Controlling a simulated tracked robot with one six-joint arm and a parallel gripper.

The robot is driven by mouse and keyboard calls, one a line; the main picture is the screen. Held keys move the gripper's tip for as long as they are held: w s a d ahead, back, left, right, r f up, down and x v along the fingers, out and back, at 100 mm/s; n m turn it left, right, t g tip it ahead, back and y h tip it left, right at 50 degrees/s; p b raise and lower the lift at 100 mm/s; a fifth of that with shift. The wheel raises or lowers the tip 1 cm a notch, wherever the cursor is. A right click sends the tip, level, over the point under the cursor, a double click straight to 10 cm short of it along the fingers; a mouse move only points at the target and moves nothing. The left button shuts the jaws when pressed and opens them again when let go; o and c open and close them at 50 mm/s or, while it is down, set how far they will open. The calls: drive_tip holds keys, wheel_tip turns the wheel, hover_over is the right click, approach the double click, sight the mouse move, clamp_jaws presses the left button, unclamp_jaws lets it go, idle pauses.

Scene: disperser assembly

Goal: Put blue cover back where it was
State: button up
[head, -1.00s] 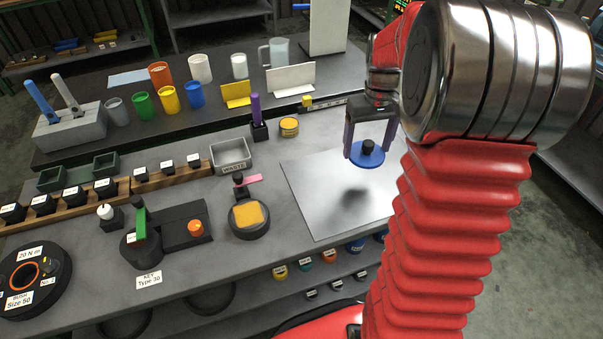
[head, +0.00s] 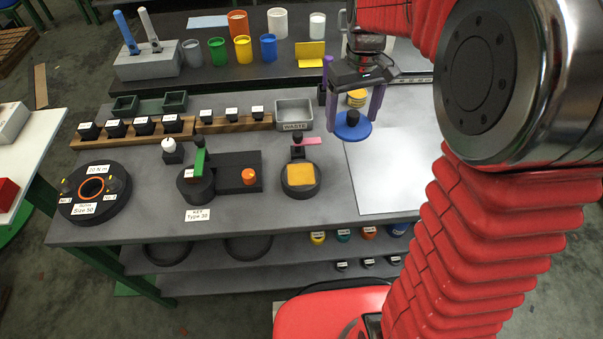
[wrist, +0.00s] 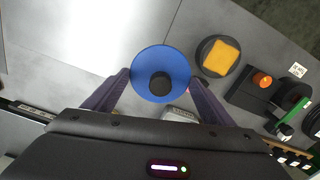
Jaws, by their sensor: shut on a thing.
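The blue cover (head: 352,128) is a round blue disc with a black knob on top. My gripper (head: 354,112) is shut on it and holds it above the workbench, near the left edge of the pale square plate. In the wrist view the blue cover (wrist: 149,77) sits between the two purple fingers of my gripper (wrist: 157,85). A black round holder with an orange-yellow pad (head: 301,177) stands on the bench, left of and nearer than the held cover. It also shows in the wrist view (wrist: 220,57).
A pale square plate (head: 395,175) lies bare on the bench at right. A grey waste tray (head: 293,117) is left of my gripper. A black block with an orange knob (head: 238,172) and a round dial device (head: 93,193) stand farther left. Cups line the back shelf.

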drive_tip(key=s+a, duration=0.6)
drive_tip(key=a, duration=0.7)
drive_tip(key=shift+s+r, duration=0.15)
drive_tip(key=shift+r, duration=0.3)
drive_tip(key=shift+d, duration=0.1)
drive_tip(key=shift+f, duration=0.1)
hover_over(301, 173)
drive_tip(key=shift+f, duration=3.05)
drive_tip(key=shift+f, duration=1.85)
